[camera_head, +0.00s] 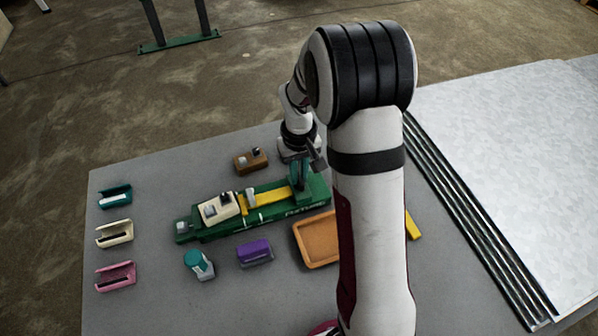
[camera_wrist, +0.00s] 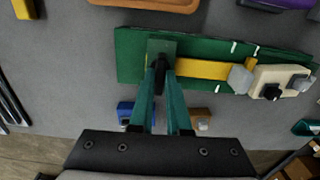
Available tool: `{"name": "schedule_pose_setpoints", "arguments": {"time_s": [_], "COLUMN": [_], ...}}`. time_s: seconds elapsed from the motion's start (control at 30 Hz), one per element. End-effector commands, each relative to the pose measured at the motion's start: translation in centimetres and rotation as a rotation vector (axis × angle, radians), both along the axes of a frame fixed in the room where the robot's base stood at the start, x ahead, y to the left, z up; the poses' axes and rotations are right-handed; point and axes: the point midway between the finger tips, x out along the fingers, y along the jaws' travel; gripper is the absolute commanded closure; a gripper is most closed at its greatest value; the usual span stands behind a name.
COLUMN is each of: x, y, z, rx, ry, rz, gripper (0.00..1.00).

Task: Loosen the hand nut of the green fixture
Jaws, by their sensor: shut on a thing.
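The green fixture (camera_head: 220,229) lies on the grey table, with a yellow strip (camera_head: 271,197), a cream block (camera_head: 218,208) and an upright green post (camera_head: 302,173) at its right end. It also shows in the wrist view (camera_wrist: 130,52). A dark hand nut (camera_wrist: 160,64) is at the post, partly hidden between my fingers. My gripper (camera_wrist: 160,76) is shut on this nut, its two teal fingers closing on it from either side. In the head view, my gripper (camera_head: 314,157) is beside the post, and the nut cannot be made out.
A brown block (camera_head: 251,161) is behind the fixture. An orange tray (camera_head: 300,246), a purple holder (camera_head: 255,252) and a teal-capped item (camera_head: 198,264) are in front. Teal, cream and pink holders (camera_head: 116,275) line the left. Dark rails (camera_head: 465,215) and sheet metal (camera_head: 520,150) lie right.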

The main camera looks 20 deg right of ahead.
Motion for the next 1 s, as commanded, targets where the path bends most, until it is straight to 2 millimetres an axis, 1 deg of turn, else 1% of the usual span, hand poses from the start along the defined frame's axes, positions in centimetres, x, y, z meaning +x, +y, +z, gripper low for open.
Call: {"name": "schedule_pose_setpoints", "arguments": {"time_s": [0.23, 0.27, 0.4, 0.43, 0.67, 0.77, 0.87, 0.97, 1.0], "x": [0.0, 0.0, 0.0, 0.0, 0.0, 0.1, 0.1, 0.1, 0.2], "y": [0.0, 0.0, 0.0, 0.0, 0.0, 0.0, 0.0, 0.0, 0.0], "z": [0.1, 0.1, 0.0, 0.0, 0.0, 0.6, 2.5, 5.6, 7.0], "rx": [0.000, 0.000, 0.000, 0.000, 0.000, -0.001, -0.001, -0.001, -0.002], "ry": [0.000, 0.000, 0.000, 0.000, 0.000, -0.002, -0.005, -0.007, -0.008], "rz": [0.000, 0.000, 0.000, 0.000, 0.000, -0.001, -0.002, -0.002, 0.000], "gripper": [1.00, 0.81, 0.56, 0.55, 0.55, 0.55, 0.55, 0.55, 0.55]}}
